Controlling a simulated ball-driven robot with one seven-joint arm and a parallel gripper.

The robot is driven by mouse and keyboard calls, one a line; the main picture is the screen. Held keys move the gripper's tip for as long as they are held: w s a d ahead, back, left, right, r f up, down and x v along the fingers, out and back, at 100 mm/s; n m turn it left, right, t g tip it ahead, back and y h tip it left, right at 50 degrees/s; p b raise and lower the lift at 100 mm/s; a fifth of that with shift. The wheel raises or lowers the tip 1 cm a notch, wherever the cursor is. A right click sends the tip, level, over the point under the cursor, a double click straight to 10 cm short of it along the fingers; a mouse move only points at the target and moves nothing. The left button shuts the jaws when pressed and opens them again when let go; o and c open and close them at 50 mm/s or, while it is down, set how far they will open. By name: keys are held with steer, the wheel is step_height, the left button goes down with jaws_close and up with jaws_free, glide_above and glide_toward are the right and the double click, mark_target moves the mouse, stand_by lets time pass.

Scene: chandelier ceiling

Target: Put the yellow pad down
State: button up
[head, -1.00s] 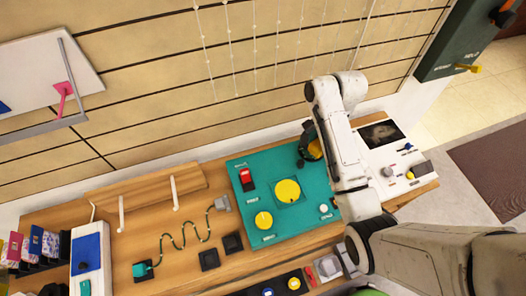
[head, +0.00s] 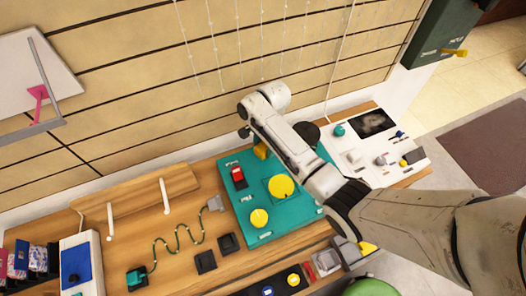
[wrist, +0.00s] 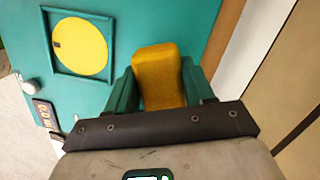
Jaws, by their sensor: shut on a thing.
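My gripper (wrist: 160,92) is shut on the yellow pad (wrist: 156,72), a soft-looking block between its two teal fingers in the wrist view. In the head view my arm hides most of the gripper, and a small part of the yellow pad (head: 261,151) shows beside the arm, over the back edge of the teal board (head: 250,195). I cannot tell whether the pad touches anything below it.
The teal board carries a yellow disc (head: 281,187) in a square frame, a smaller yellow disc (head: 259,218) and a red switch (head: 238,177). A white board (head: 375,150) lies at right. The slatted wall (head: 230,75) rises behind. Bare wood (head: 185,215) shows at left.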

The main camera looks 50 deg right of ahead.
mark_target(263, 152)
steer(key=shift+w+a+f, duration=0.1)
steer(key=shift+f, duration=0.8)
steer(key=shift+w+a+f, duration=0.1)
steer(key=shift+f, duration=0.8)
steer(key=shift+f, duration=0.1)
steer(key=o, duration=1)
